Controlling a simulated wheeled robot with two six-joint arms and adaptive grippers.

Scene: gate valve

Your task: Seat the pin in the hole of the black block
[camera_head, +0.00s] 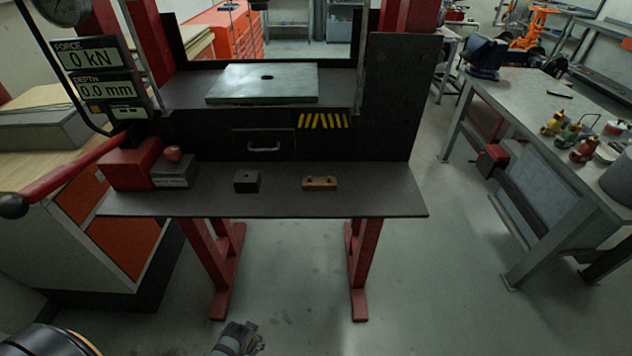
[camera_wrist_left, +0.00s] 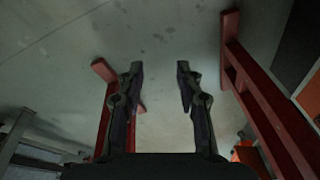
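The black block (camera_head: 246,181) sits on the dark shelf at the front of the red press, with a small hole just visible in its top. To its right lies a small brass-coloured bar (camera_head: 320,184) with dark spots or stubs on top. I cannot make out a separate pin. My left gripper (camera_head: 240,338) is low at the bottom of the head view, below and in front of the shelf. The left wrist view shows its two fingers (camera_wrist_left: 159,70) spread apart, with nothing between them but floor behind. My right gripper is not in view.
The dark shelf (camera_head: 380,200) carries a grey block with a red knob (camera_head: 173,154) at left. Above it are a drawer (camera_head: 263,147) and a grey plate with a hole (camera_head: 300,83). A workbench (camera_head: 560,150) stands right. A red lever (camera_head: 70,175) juts out left.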

